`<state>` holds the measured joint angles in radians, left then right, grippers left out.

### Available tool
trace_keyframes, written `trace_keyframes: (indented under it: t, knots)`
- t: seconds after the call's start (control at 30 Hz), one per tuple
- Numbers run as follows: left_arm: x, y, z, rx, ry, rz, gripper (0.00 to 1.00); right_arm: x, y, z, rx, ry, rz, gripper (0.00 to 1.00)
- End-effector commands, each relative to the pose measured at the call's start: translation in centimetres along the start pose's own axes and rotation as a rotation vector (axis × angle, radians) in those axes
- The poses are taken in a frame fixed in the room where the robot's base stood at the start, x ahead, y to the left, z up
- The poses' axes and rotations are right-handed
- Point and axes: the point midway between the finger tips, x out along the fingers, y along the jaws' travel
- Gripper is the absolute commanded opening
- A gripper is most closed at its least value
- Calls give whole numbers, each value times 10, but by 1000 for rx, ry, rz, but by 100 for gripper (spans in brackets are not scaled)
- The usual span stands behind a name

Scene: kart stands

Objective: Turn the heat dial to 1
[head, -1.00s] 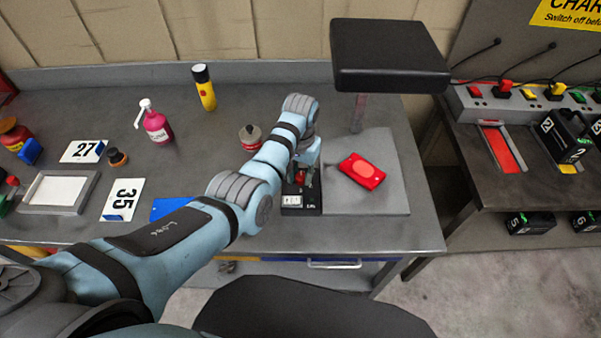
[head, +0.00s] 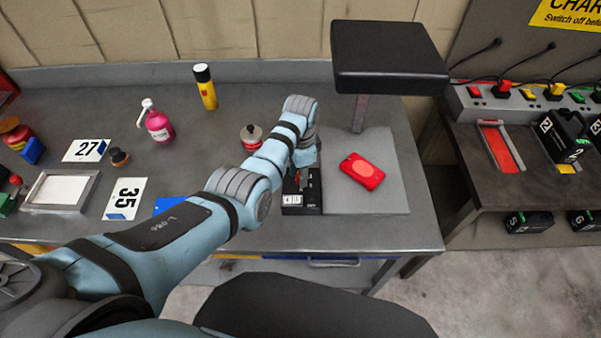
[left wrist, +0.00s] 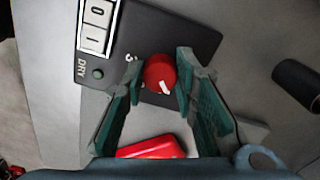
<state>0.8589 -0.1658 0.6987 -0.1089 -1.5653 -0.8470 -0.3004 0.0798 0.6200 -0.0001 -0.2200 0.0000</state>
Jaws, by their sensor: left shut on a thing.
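The heat dial is a red round knob with a white pointer mark (left wrist: 160,74) on a black control box (left wrist: 190,35). In the left wrist view the pointer faces the lower right side of the knob. My left gripper (left wrist: 157,82) is shut on the dial, with a green-padded finger on each side. In the head view the control box (head: 302,208) is partly hidden by my left gripper (head: 300,180), and the dial is mostly covered. A "3" shows beside the knob; other dial numbers are hidden. My right gripper is not in view.
A heat press with a black upper plate (head: 388,57) stands over a grey base (head: 395,195). A red flat item (head: 362,171) lies on the base. A small round-topped container (head: 251,137), a pink bottle (head: 158,125) and a yellow can (head: 205,88) stand behind my arm.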

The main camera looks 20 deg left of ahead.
Motion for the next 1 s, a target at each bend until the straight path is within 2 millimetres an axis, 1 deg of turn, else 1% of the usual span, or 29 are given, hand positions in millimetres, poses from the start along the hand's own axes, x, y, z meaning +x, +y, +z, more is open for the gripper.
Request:
trace_keyframes:
  t: [0.2, 0.4, 0.93, 0.97, 1.0]
  knots:
    - [-1, 0, -2, 128, 5, -3, 0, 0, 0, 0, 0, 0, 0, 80]
    - [-1, 0, -2, 194, 5, -2, 0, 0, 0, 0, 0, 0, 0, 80]
    - [-1, 0, -2, 218, 5, -2, 0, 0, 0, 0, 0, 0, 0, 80]
    - [-1, 0, -2, 218, 6, -2, 31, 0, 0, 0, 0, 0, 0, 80]
    - [-1, 0, -2, 217, 5, -2, 37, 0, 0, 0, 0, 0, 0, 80]
